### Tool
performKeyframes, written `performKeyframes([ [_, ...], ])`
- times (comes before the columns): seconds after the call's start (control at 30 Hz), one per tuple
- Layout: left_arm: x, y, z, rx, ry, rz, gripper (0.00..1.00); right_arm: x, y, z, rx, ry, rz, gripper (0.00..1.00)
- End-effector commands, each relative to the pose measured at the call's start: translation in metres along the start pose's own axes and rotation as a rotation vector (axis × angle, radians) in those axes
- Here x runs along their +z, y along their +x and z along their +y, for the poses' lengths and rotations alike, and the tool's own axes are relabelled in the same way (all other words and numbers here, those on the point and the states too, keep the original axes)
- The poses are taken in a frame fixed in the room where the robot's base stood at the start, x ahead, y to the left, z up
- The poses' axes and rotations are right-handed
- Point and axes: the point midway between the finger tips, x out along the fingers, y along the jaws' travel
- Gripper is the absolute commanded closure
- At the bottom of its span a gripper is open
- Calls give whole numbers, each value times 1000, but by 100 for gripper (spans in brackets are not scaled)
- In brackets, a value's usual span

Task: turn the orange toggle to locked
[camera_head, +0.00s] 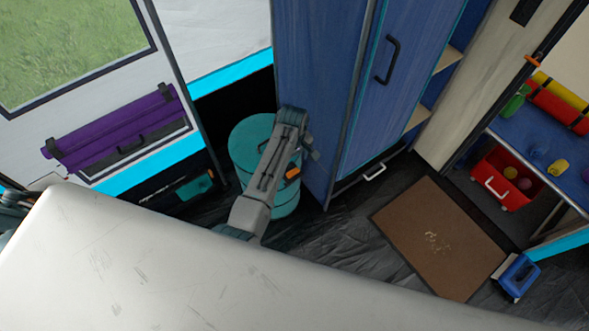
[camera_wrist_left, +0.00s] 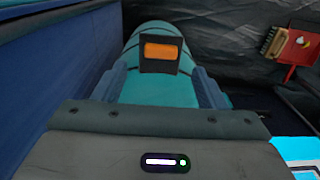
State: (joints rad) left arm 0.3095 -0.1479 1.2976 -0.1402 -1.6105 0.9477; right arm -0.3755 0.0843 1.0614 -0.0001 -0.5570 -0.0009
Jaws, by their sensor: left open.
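The orange toggle (camera_head: 293,173) sits on a dark plate on the side of a teal drum (camera_head: 250,135). In the left wrist view the toggle (camera_wrist_left: 160,52) is a rounded orange block, lying wide across its black plate (camera_wrist_left: 158,68). My left gripper (camera_wrist_left: 160,72) is open, with one blue-grey finger on each side of the view and the toggle ahead between them. Its fingers appear apart from the toggle. In the head view my left arm crosses in front of the drum, and its gripper (camera_head: 311,150) shows only in part. My right gripper is not in view.
A blue cabinet (camera_head: 325,75) stands close beside the drum. A purple roll (camera_head: 115,130) hangs on the wall at left. A brown mat (camera_head: 440,238) and a red crate (camera_head: 506,178) are at right. A red item with a brush (camera_wrist_left: 285,46) shows in the left wrist view.

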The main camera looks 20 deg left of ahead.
Motion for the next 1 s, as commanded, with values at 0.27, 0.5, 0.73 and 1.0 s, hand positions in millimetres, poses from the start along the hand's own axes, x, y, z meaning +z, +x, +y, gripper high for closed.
performKeyframes([
  [0.27,0,48,0,-1,2,0,35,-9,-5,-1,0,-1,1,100],
  [0.5,0,62,0,0,1,1,35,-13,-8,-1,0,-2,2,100],
  [0.73,0,62,0,0,1,1,35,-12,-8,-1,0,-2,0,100],
  [1.0,0,62,-1,0,2,1,80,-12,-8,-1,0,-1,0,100],
])
